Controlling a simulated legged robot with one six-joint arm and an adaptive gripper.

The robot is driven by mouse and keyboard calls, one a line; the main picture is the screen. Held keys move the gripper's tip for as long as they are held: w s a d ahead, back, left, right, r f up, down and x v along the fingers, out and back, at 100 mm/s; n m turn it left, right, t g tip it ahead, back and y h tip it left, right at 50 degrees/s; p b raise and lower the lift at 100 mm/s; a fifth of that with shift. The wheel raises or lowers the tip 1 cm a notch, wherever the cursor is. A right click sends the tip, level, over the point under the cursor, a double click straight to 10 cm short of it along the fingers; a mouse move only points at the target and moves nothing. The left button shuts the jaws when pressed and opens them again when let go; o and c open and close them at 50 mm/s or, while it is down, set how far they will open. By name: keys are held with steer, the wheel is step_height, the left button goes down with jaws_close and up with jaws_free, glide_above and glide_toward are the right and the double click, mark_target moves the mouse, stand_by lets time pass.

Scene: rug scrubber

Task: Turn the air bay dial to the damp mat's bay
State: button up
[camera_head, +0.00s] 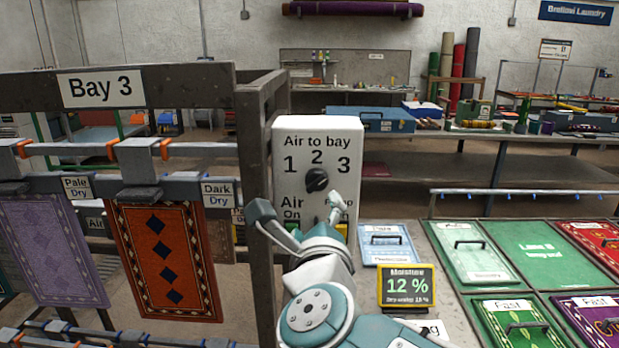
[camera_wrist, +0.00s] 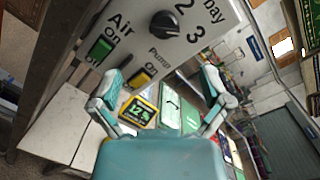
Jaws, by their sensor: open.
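The white control box (camera_head: 290,130) reads "Air to bay" with 1, 2 and 3 around a black dial (camera_head: 317,180). The dial also shows in the wrist view (camera_wrist: 165,24); I cannot tell exactly which number it points to. My gripper (camera_head: 300,210) is open and empty in front of the box, below the dial; its fingers are spread apart in the wrist view (camera_wrist: 161,76). In Bay 3 hang a purple mat (camera_head: 52,250) and an orange-red mat (camera_head: 165,260), beside tags reading "Pale Dry" and "Dark Dry". I cannot identify the damp mat.
A green air switch (camera_wrist: 101,47) and a yellow pump switch (camera_wrist: 142,78) sit under the dial. A moisture display (camera_head: 407,287) reads 12 %. The Bay 3 frame post (camera_head: 252,200) stands close left of the box. Lidded trays (camera_head: 472,252) fill the right.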

mark_target(317, 187)
steer(key=w+m, duration=0.1)
steer(key=w, duration=0.2)
steer(key=w+m+h, duration=0.1)
steer(key=w, duration=0.7)
steer(key=shift+w+d+m+h, duration=0.1)
steer(key=shift+w+m+h, duration=0.1)
steer(key=shift+m+h, duration=0.15)
steer(key=shift+c, duration=0.3)
